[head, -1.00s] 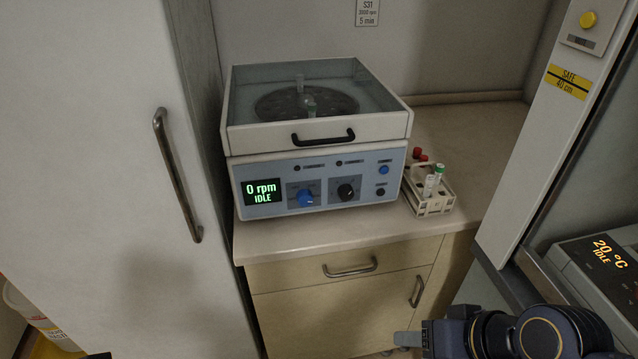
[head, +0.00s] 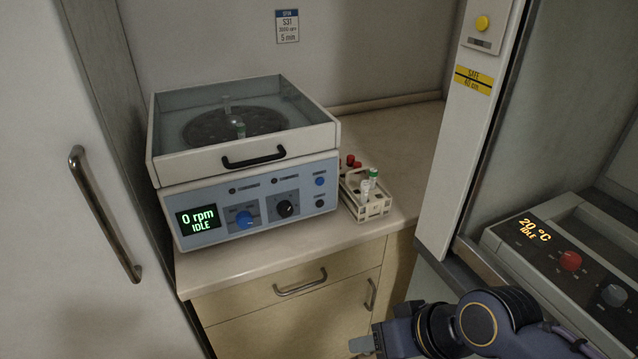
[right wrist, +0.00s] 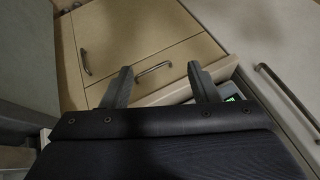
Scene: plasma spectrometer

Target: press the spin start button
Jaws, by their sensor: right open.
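The centrifuge (head: 250,170) stands on the bench at the left of the head view, its clear-topped lid closed. Its display (head: 197,220) reads 0 rpm, IDLE. On its front panel are a blue knob (head: 244,219), a black knob (head: 285,208), a small blue button (head: 320,181) and a small dark button (head: 320,202); their labels are too small to read. My right gripper (head: 362,345) is low in front of the drawers, apart from the centrifuge. In the right wrist view its two fingers (right wrist: 160,85) are spread with nothing between them. My left gripper is not in view.
A tube rack (head: 366,205) with capped tubes stands right of the centrifuge. A tall white cabinet door (head: 60,200) is at the left. At the right are a white hood frame (head: 465,130) and a hotplate-like device (head: 570,260) reading 20 °C, IDLE. Drawers (head: 300,300) lie below the bench.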

